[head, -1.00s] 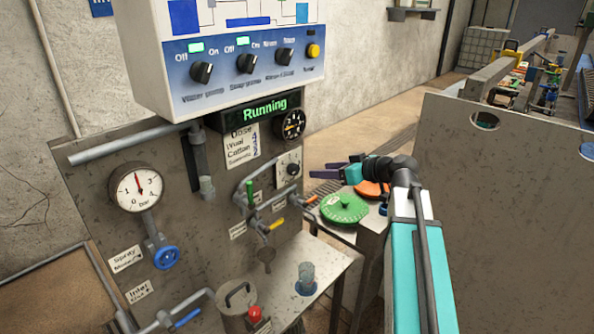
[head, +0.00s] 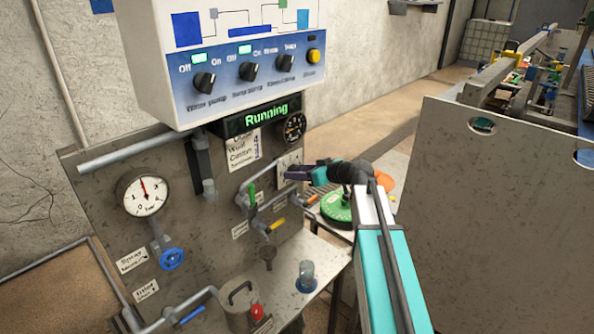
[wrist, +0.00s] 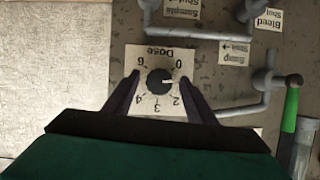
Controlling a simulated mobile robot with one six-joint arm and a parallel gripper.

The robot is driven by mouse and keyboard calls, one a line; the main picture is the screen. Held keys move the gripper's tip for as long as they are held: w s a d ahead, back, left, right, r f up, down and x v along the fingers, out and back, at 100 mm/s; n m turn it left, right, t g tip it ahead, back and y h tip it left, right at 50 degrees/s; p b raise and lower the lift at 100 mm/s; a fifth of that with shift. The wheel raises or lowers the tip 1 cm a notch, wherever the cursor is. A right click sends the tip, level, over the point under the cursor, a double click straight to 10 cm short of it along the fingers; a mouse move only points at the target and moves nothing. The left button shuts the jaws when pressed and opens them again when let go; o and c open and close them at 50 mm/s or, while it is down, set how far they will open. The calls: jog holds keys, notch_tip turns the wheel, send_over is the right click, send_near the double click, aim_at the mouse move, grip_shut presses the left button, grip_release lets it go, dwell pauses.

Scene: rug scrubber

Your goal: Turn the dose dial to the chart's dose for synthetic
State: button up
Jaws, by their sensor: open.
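The dose dial (wrist: 161,81) is a dark round knob on a white numbered plate (wrist: 135,52), seen upside down in the wrist view. Its light pointer mark faces right in that view, between the 0 and the 2. My gripper (head: 289,173) is open, with one finger on each side of the dial; I cannot tell whether they touch it. In the head view the gripper hides the dial and part of its plate. The dose chart (head: 243,151) is on the panel below the Running display; it lists wool, cotton and synthetic, but its numbers are too small to read.
Pipes with a green-handled valve (head: 252,192) stand close to the dial; the green handle (wrist: 289,126) also shows at right in the wrist view. A black gauge (head: 294,127) is above the dial. A green disc (head: 337,210) lies below my arm.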

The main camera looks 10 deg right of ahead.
jog(key=shift+c, duration=0.4)
jog(key=c, duration=1)
jog(key=shift+o, duration=0.2)
jog(key=shift+w+d+f+m+g+y+b, duration=0.15)
jog(key=shift+m+g+y+b, duration=0.5)
jog(key=shift+m+b, duration=0.9)
jog(key=shift+a+f+m+g+y+b, duration=0.1)
jog(key=shift+f+m+g+y+b, duration=0.15)
jog(key=shift+m+y+b, duration=1.25)
jog(key=shift+r+n+h+b, duration=0.1)
jog(key=shift+n+h+b, duration=0.35)
jog(key=shift+h+b, duration=0.1)
jog(key=o, duration=1)
jog(key=shift+d+r, duration=0.1)
jog(key=shift+o, duration=0.2)
